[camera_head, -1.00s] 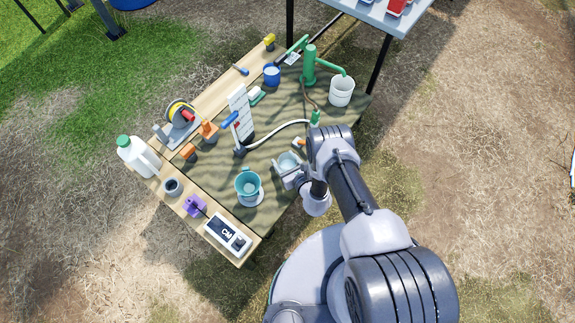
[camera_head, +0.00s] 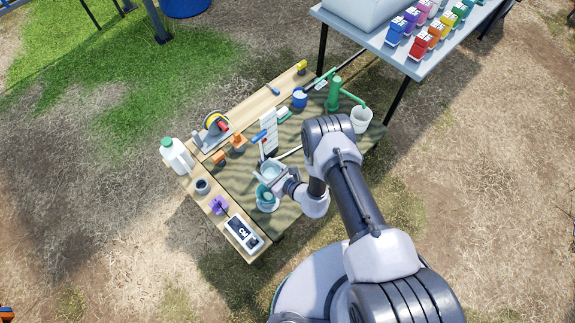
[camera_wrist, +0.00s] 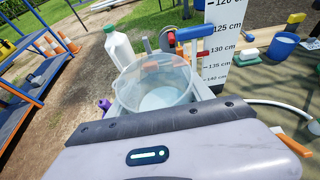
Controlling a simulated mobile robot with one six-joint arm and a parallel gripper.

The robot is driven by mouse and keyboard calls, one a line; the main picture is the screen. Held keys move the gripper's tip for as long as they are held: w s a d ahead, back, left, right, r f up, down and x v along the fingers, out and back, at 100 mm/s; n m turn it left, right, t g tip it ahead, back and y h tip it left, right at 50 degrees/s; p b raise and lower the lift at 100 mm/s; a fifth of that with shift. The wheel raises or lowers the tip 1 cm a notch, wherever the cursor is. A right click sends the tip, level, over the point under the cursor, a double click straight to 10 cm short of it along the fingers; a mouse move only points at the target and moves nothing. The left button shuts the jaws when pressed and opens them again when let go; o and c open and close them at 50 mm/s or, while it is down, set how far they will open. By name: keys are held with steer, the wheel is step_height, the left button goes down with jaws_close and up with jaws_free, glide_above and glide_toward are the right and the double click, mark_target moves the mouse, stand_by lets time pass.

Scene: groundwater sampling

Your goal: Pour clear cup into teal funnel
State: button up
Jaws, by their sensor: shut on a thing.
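My gripper (camera_head: 274,179) is shut on the clear cup (camera_head: 270,170), a see-through vessel that looks upright. In the wrist view the cup (camera_wrist: 155,80) fills the space between the jaws, with a pale bluish bottom that may be liquid. The teal funnel (camera_head: 264,197) stands on the table, just below the cup in the head view and partly covered by the cup and gripper. The cup looks above or beside the funnel's rim; the exact height gap cannot be told. The funnel is hidden behind the cup and gripper in the wrist view.
A white jug (camera_head: 178,157), dark mug (camera_head: 202,186), purple item (camera_head: 219,205) and meter (camera_head: 243,233) line the table's left edge. A measuring board (camera_head: 269,131) stands behind the cup. A green pump (camera_head: 334,94) and white bucket (camera_head: 361,120) are at the far right.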

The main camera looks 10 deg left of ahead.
steer(key=shift+s+a+f+n+g+y+b, duration=0.3)
steer(key=shift+s+a+f+n+g+b, duration=0.2)
steer(key=shift+s+a+f+b, duration=0.6)
steer(key=shift+r, duration=0.1)
steer(key=s+a+f, duration=0.1)
steer(key=s+a+f+b, duration=0.1)
steer(key=shift+s+a+b, duration=0.15)
steer(key=shift+s+b, duration=0.15)
steer(key=shift+s+a+r+m+y, duration=0.2)
steer(key=shift+r+m+y, duration=0.1)
steer(key=shift+m, duration=0.1)
